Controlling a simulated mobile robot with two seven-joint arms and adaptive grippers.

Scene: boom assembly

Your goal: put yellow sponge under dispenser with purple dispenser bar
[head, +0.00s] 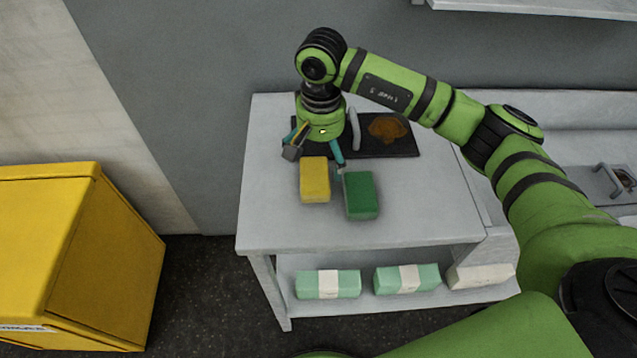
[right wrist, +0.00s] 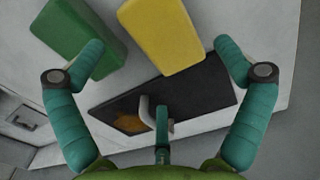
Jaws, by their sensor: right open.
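The yellow sponge (head: 315,180) lies on the light grey table, beside a green sponge (head: 361,196) on its right. My right gripper (head: 316,158) is open and empty at the far end of the yellow sponge, pointing down. In the right wrist view, the yellow sponge (right wrist: 163,35) lies ahead between the spread fingertips, and the green sponge (right wrist: 80,38) is to the left, close to the left finger. No finger visibly grips either sponge. No dispenser with a purple bar shows. My left gripper is not in view.
A dark board (head: 391,147) with a brown piece (head: 388,127) and a pale curved handle (head: 355,129) lies behind the sponges. The grey table's (head: 268,222) front strip is clear. Several wrapped packs (head: 328,284) lie on its lower shelf. A yellow cabinet (head: 75,255) stands left.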

